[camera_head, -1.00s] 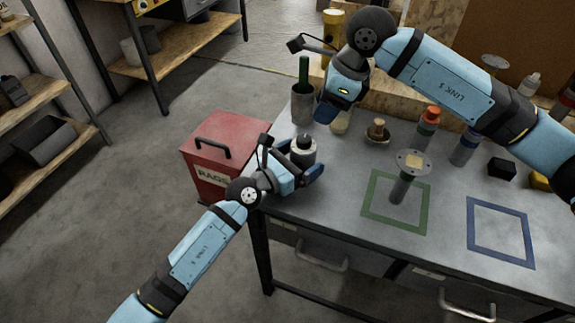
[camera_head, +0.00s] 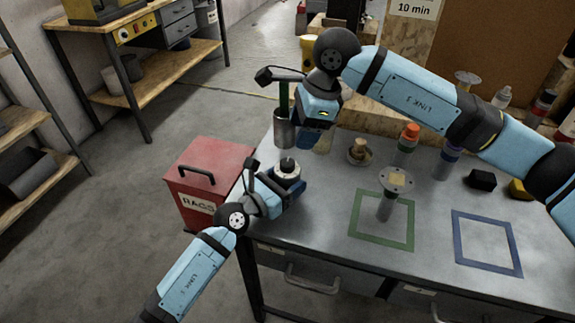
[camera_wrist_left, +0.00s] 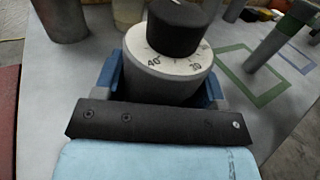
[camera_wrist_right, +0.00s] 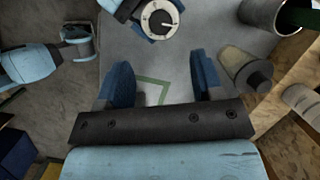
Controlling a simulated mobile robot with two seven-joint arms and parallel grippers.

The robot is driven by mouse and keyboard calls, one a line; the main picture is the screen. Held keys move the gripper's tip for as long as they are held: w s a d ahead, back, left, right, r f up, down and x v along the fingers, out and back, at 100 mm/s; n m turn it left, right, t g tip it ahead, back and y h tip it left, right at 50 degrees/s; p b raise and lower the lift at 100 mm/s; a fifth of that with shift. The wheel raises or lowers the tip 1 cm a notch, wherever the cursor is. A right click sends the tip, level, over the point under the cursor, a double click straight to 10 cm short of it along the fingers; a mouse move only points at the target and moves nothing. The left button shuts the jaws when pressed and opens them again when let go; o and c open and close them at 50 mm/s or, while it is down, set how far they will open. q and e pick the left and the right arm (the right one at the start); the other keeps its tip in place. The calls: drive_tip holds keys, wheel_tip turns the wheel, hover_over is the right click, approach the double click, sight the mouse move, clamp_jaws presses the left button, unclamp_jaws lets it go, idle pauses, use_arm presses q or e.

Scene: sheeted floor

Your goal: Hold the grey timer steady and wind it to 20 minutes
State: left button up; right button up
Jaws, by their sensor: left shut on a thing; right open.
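The grey timer (camera_head: 288,172) stands upright at the bench's left end, with a white dial and a black knob. My left gripper (camera_head: 287,184) is shut around its body. In the left wrist view the timer (camera_wrist_left: 165,84) sits between blue fingers, with 40 and probably 20 readable on the near rim; I cannot tell the setting. My right gripper (camera_head: 313,132) is open and empty, above and behind the timer. In the right wrist view the timer's dial (camera_wrist_right: 160,20) lies beyond the open fingers (camera_wrist_right: 162,80). A sign (camera_head: 413,9) reads 10 min.
A metal cup (camera_head: 284,133) with a green-handled item stands close behind the timer. A red rags box (camera_head: 208,180) is left of the bench. A round-topped post (camera_head: 390,196) stands in the green square. The blue square (camera_head: 487,243) is empty.

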sight(287, 162)
drive_tip(key=a+r+n+h, duration=0.3)
drive_tip(key=n, duration=1.3)
drive_tip(key=shift+g, duration=0.3)
drive_tip(key=f, duration=1.2)
drive_tip(key=shift+w+f, duration=0.2)
drive_tip(key=shift+w, duration=0.1)
drive_tip(key=shift+c, duration=0.2)
drive_tip(key=c, duration=0.9)
